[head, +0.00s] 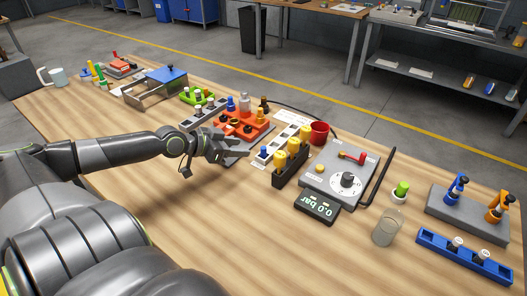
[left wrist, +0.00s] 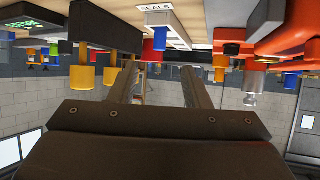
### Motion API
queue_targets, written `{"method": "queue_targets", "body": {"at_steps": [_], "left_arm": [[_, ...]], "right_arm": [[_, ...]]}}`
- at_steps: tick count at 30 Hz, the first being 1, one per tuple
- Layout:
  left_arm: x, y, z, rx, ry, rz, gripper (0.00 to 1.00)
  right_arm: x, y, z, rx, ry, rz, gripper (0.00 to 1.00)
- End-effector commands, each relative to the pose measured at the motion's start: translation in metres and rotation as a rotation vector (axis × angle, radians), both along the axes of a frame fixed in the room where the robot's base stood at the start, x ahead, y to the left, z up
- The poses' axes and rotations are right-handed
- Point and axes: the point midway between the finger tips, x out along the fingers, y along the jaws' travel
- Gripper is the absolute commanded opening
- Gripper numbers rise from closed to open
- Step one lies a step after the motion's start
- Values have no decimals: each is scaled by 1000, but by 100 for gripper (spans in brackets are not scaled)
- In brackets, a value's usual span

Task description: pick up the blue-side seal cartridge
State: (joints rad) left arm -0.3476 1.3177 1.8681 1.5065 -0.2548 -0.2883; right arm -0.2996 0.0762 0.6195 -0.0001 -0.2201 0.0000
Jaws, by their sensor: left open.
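A white seal tray (head: 285,141) lies on the table; its SEALS label (left wrist: 158,18) shows in the left wrist view, where the scene is upside down. A small blue cartridge (head: 263,153) stands at the tray's near end, and it also shows in the left wrist view (left wrist: 159,38). My left gripper (head: 232,154) is left of the tray, beside the orange valve block (head: 250,130). In the left wrist view my left gripper (left wrist: 158,72) is open, its jaws empty; the blue cartridge appears beyond them, between the two fingers, apart from both. My right gripper is not in view.
A black rack of yellow cylinders (head: 291,160) stands close right of the tray. A red cup (head: 319,133) is behind it. A grey gauge box (head: 342,180) and a clear bottle (head: 387,228) stand further right. The front middle of the table is clear.

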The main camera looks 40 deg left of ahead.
Motion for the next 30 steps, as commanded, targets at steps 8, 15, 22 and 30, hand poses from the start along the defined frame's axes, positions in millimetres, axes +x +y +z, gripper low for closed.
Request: {"method": "queue_targets", "body": {"at_steps": [8,15,22,30], "left_arm": [[28,-8,-15,-5,-4,3,43],[42,-12,-24,-1,0,2,43],[51,-15,-28,-2,0,2,43],[78,-23,-42,-4,-1,3,43]], "right_arm": [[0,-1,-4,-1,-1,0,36],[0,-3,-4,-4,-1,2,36],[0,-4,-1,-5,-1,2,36],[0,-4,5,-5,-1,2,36]]}}
